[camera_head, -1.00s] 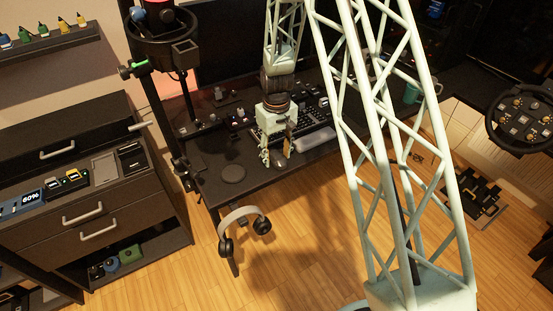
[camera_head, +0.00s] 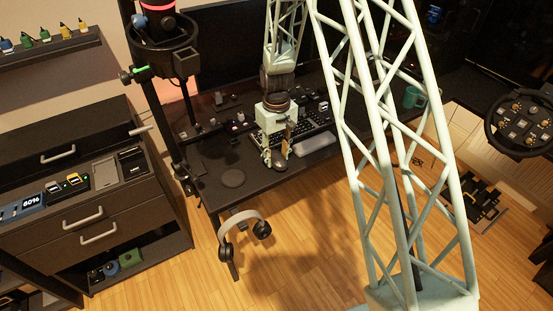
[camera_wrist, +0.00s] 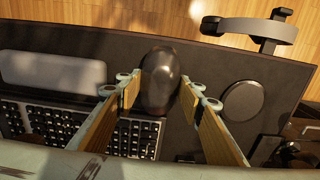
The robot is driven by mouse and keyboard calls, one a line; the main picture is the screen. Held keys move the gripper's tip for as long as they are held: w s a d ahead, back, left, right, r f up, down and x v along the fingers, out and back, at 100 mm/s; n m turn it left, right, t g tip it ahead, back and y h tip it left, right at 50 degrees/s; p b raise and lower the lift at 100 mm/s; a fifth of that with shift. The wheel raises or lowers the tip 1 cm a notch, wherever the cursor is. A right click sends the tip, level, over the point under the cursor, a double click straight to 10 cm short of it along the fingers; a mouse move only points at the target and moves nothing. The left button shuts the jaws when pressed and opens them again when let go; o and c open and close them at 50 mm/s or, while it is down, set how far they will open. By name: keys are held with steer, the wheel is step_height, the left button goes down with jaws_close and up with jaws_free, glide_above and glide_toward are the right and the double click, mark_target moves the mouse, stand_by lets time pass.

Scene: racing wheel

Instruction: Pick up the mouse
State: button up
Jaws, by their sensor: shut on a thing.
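The mouse (camera_wrist: 160,80) is dark, smooth and oval. In the wrist view it sits between the two fingertips of my gripper (camera_wrist: 160,92), with a finger against each long side. My gripper is shut on the mouse. In the head view my gripper (camera_head: 274,160) is low at the front edge of the dark desk (camera_head: 213,182), and the mouse (camera_head: 280,167) shows as a small dark shape at the fingertips. I cannot tell whether the mouse touches the desk or is slightly above it.
A round dark coaster (camera_wrist: 242,100) lies beside the mouse. A keyboard (camera_wrist: 60,128) and a pale wrist rest (camera_wrist: 52,70) lie on its other side. Headphones (camera_head: 240,222) hang at the desk's front edge. A drawer cabinet (camera_head: 90,200) stands at the left.

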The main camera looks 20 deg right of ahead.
steer(key=shift+r, duration=0.7)
steer(key=shift+s, duration=0.35)
steer(key=s+r+p, duration=0.1)
steer(key=s, duration=1.4)
steer(key=shift+s+r, duration=0.15)
steer(key=shift+r, duration=0.1)
steer(key=shift+d+p, duration=0.1)
steer(key=shift+p, duration=0.2)
